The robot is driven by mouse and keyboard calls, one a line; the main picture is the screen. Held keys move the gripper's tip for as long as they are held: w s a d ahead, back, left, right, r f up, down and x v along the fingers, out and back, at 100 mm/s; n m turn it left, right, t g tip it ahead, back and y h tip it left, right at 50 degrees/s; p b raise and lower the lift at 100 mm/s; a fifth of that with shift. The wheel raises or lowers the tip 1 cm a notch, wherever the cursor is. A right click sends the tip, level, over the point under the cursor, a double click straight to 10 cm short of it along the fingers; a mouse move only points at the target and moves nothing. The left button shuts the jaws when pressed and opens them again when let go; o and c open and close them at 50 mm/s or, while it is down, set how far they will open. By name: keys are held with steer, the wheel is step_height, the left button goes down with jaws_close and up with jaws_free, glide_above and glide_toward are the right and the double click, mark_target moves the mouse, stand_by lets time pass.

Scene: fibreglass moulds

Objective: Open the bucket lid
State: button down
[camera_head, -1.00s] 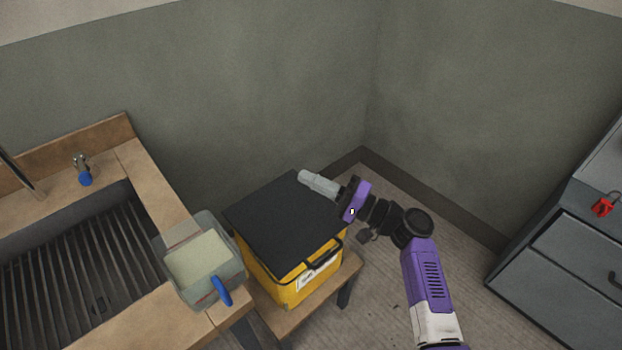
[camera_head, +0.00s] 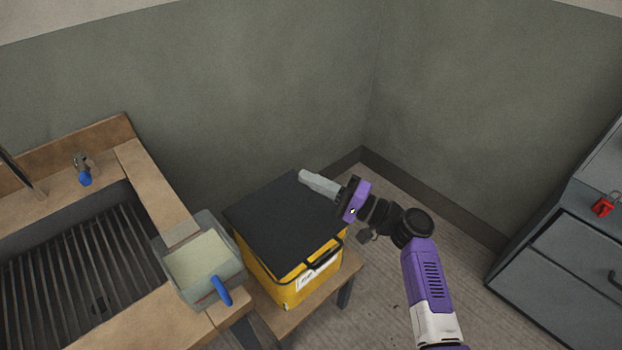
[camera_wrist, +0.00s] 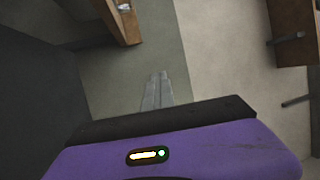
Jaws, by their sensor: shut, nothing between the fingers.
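The yellow bucket (camera_head: 282,285) stands on a small wooden stand, with its flat black lid (camera_head: 285,222) lying closed on top. A dark handle and a white label show on its front side. My gripper (camera_head: 303,175) is shut and empty at the lid's far right edge, its grey fingers pointing left. I cannot tell whether the fingertips touch the lid. In the wrist view, the shut fingers (camera_wrist: 157,88) point away from the camera, and a large dark surface, likely the lid (camera_wrist: 35,95), fills the left side.
A grey-green container (camera_head: 205,285) with a blue handle stands left of the bucket, close to it, on the edge of the wooden sink counter (camera_head: 150,185). Grey drawers (camera_head: 560,270) stand at the right, with a red padlock (camera_head: 602,206). Walls close off the back corner.

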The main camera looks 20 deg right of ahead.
stand_by(0.3)
steer(key=c, duration=1.8)
jaws_free()
steer(key=shift+o, duration=0.2)
steer(key=b+v, duration=0.1)
steer(key=v, duration=0.7)
